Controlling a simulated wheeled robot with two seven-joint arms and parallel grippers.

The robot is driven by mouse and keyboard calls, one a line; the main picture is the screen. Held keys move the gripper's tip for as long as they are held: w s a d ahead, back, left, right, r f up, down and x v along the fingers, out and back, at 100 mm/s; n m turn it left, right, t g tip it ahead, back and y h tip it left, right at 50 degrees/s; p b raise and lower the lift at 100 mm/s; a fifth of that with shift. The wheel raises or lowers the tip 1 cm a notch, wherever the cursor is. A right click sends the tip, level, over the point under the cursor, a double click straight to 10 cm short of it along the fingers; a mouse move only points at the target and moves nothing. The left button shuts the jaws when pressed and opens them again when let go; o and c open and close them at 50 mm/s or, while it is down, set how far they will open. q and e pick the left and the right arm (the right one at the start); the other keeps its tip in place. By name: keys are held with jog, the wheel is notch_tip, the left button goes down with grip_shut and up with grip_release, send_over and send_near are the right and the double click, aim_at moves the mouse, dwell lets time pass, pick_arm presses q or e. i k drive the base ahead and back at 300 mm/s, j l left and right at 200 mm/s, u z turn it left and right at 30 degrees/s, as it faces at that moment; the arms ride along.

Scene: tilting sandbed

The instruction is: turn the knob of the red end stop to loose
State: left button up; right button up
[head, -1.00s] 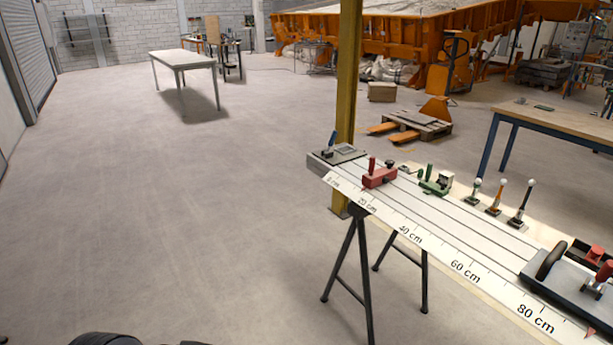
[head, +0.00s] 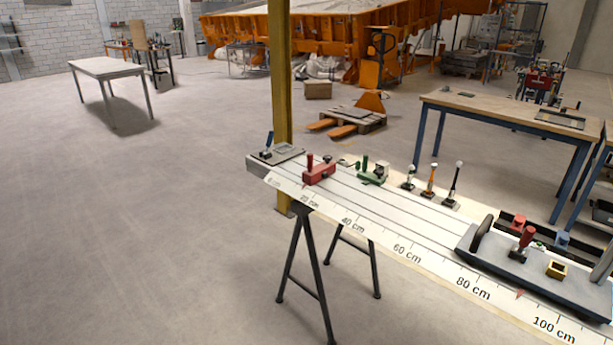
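The red end stop (head: 319,175) sits on the slotted rail board (head: 405,222), near the 20 cm mark at its far left end. A red upright knob (head: 310,161) stands on its left part. The end stop is small in the head view, and I cannot tell whether the knob is at loose or tight. Neither of my grippers is in view.
A green stop (head: 372,174) and several ball-topped posts stand right of the red stop. A dark carriage (head: 520,262) sits near 80 to 100 cm. A trestle (head: 310,262) and yellow column (head: 281,90) stand by the board.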

aim_at(328, 158)
jog(key=i+j, duration=0.2)
jog(key=i, duration=0.55)
jog(key=i+j+u, duration=0.15)
jog(key=i, duration=0.65)
jog(key=i+j, duration=0.2)
jog(key=i, duration=0.55)
